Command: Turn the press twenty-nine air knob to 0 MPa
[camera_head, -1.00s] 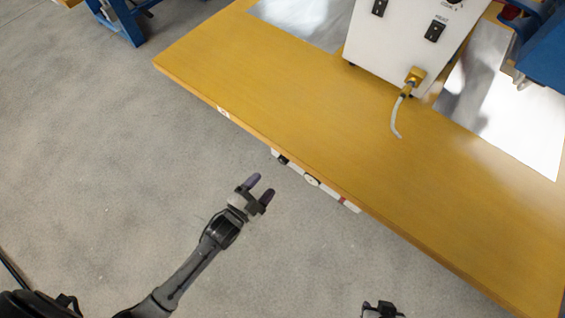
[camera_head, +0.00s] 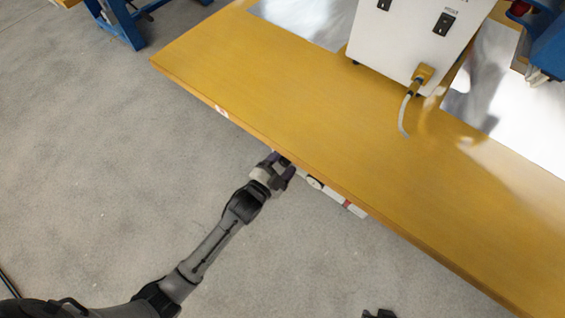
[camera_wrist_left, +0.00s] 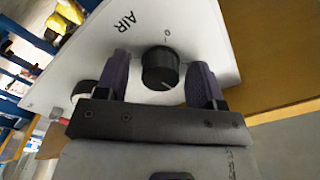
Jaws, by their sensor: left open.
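The air knob (camera_wrist_left: 160,68) is a black round knob on a white panel (camera_wrist_left: 185,22) marked "AIR", in the left wrist view. My left gripper (camera_wrist_left: 160,82) is open, with one purple finger on each side of the knob; I cannot tell whether either finger touches it. In the head view my left gripper (camera_head: 283,168) is at the table's front edge, over the left end of the panel (camera_head: 335,194) below the tabletop, and the knob is mostly hidden there. Part of my right gripper (camera_head: 379,314) shows at the bottom edge; its fingers cannot be made out.
The wooden tabletop (camera_head: 300,110) overhangs the panel. A white box (camera_head: 405,40) with black switches and a yellow-plugged cable (camera_head: 406,112) stands on it. A round gauge-like part (camera_wrist_left: 88,92) sits beside the knob on the panel. The floor in front is clear.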

